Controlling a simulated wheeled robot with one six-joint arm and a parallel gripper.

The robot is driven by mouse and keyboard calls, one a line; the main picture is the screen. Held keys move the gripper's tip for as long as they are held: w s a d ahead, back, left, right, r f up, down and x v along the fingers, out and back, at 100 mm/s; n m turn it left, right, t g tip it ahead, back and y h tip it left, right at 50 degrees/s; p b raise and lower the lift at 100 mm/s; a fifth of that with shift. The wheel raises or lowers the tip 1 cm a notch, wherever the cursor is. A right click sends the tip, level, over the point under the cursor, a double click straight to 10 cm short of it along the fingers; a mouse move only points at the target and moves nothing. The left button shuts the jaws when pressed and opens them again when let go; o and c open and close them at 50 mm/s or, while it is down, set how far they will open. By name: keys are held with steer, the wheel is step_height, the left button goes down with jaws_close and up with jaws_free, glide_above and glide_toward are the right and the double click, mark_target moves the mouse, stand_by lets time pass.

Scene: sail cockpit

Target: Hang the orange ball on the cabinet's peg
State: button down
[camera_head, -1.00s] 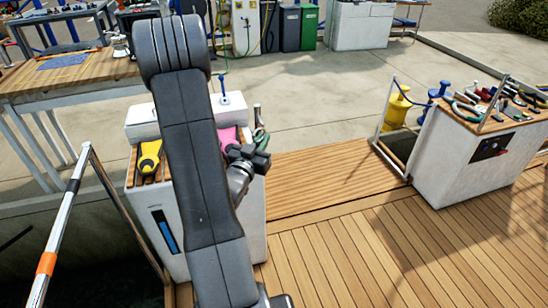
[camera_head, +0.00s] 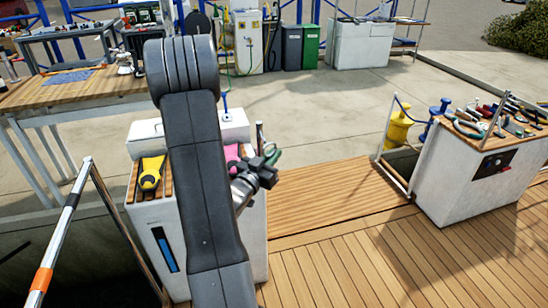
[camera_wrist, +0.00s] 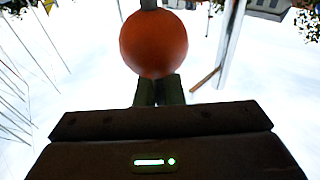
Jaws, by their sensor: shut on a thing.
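The orange ball (camera_wrist: 153,44) fills the upper middle of the wrist view, right at the tips of my gripper (camera_wrist: 159,88). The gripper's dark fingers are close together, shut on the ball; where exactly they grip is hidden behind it. A grey stem shows above the ball. In the head view the dark end of my arm (camera_head: 262,172) is over the right side of a white locker (camera_head: 146,230), and I cannot make out the ball there. A white and yellow cabinet (camera_head: 247,38) stands at the back; I cannot make out a peg on it.
A wooden workbench (camera_head: 85,90) is at left, and a rail (camera_head: 60,235) at lower left. A white tool locker (camera_head: 470,180) with tools on top stands at right. Wooden deck (camera_head: 360,250) and open pavement (camera_head: 330,110) lie between.

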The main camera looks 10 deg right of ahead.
steer(key=w+f, duration=0.1)
steer(key=w, duration=0.5)
steer(key=shift+w+f, duration=0.2)
steer(key=shift+w, duration=0.05)
stand_by(0.4)
steer(key=shift+a, duration=0.1)
stand_by(0.6)
steer(key=c, duration=1.5)
jaws_free()
steer(key=shift+o, duration=0.2)
steer(key=b+v, duration=0.1)
steer(key=v, duration=1.3)
